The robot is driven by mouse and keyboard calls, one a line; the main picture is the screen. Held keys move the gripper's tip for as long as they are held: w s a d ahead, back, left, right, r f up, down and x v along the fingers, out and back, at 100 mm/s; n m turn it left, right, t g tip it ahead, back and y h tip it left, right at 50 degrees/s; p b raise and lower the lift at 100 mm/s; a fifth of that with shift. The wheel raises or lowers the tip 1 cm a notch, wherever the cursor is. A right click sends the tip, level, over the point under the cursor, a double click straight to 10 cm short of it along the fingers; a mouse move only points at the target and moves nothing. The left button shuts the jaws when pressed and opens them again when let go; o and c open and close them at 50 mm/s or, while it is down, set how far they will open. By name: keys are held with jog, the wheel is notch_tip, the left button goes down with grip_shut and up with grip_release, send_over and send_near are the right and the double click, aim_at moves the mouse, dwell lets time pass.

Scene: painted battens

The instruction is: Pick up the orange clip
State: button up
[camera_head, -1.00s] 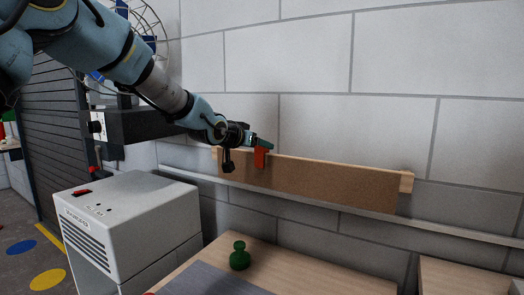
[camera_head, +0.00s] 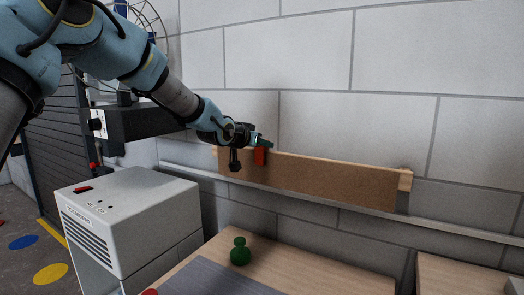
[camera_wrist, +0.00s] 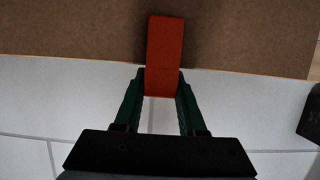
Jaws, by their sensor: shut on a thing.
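The orange clip (camera_head: 260,157) sits at the top edge of the wooden batten (camera_head: 320,181), near its left end. It hangs over the brown front face. My gripper (camera_head: 263,146) reaches it from the upper left. In the wrist view the orange clip (camera_wrist: 165,50) stands between the two green fingers of my gripper (camera_wrist: 161,88). The fingertips press on both sides of its near end, and its far part lies over the brown face of the batten (camera_wrist: 90,35). I cannot tell whether the clip is clear of the batten.
The batten is mounted on a white block wall (camera_head: 400,60) above a grey rail (camera_head: 350,209). Below is a wooden table (camera_head: 310,272) with a green knobbed object (camera_head: 240,252). A white cabinet (camera_head: 140,220) stands at the left. A dark box (camera_head: 130,127) is under my arm.

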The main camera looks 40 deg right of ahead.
grip_shut()
